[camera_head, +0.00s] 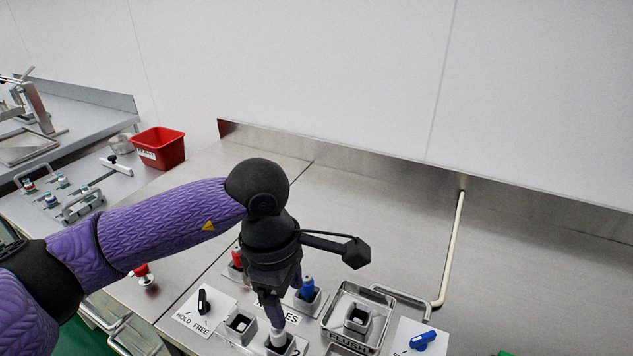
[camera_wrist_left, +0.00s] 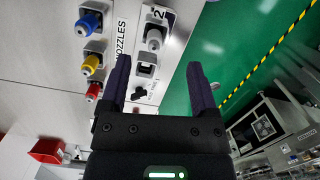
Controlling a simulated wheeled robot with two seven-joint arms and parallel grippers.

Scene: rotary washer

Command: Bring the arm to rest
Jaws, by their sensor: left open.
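My left gripper (camera_head: 272,312) points down over the nozzle holders in the head view. Its jaws are open in the left wrist view (camera_wrist_left: 160,75), with no object held between them. A grey-white nozzle (camera_head: 277,338) stands in the holder marked 2, just below the fingers; it also shows in the wrist view (camera_wrist_left: 154,40), beyond the fingertips. The holder beside it (camera_head: 240,322) looks empty. A blue nozzle (camera_head: 308,284) and a red nozzle (camera_head: 238,257) stand in holders behind the gripper. A yellow nozzle (camera_wrist_left: 91,63) shows only in the wrist view. My right gripper is not seen.
A black HOLD/FREE knob (camera_head: 203,301) and a red button (camera_head: 143,272) are left of the holders. A metal FLUSH basin (camera_head: 345,312) and a blue knob (camera_head: 422,340) are to the right. A red bin (camera_head: 158,147) stands far left. The rear right counter is largely clear.

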